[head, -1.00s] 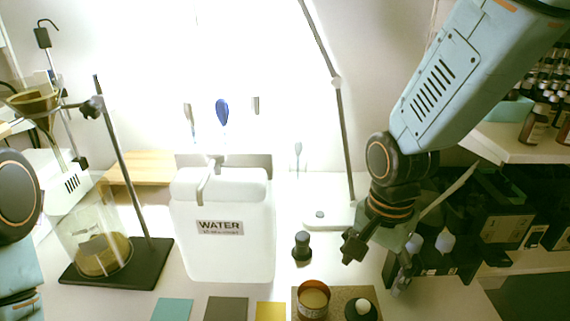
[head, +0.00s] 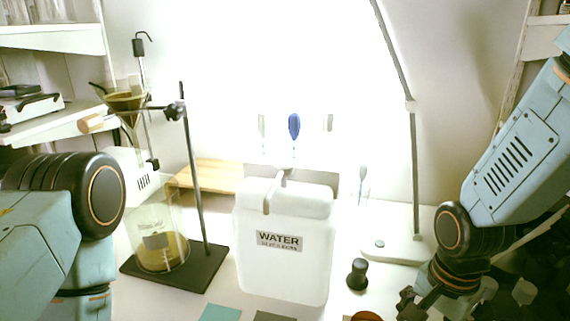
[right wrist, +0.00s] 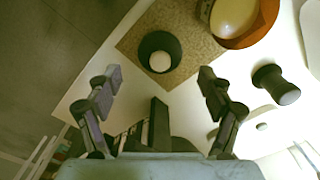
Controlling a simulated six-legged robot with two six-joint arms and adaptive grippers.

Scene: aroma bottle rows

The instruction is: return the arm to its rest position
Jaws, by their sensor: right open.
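My right arm is on the right of the head view, with its gripper (head: 420,304) low at the bottom edge. In the right wrist view the two fingers of this gripper (right wrist: 160,77) stand wide apart with nothing between them. Beyond the fingertips a dark round container with a white top (right wrist: 160,61) stands on a speckled brown mat (right wrist: 200,62). My left arm shows at the left of the head view, but its gripper is out of the picture.
A white WATER tank (head: 284,265) stands mid-table. A dark stand (head: 193,190) and a glass vessel (head: 160,240) are left of it. A small black knobbed piece (head: 357,275) and a lamp (head: 413,180) are to its right. An amber-rimmed bowl (right wrist: 263,30) overlaps the mat.

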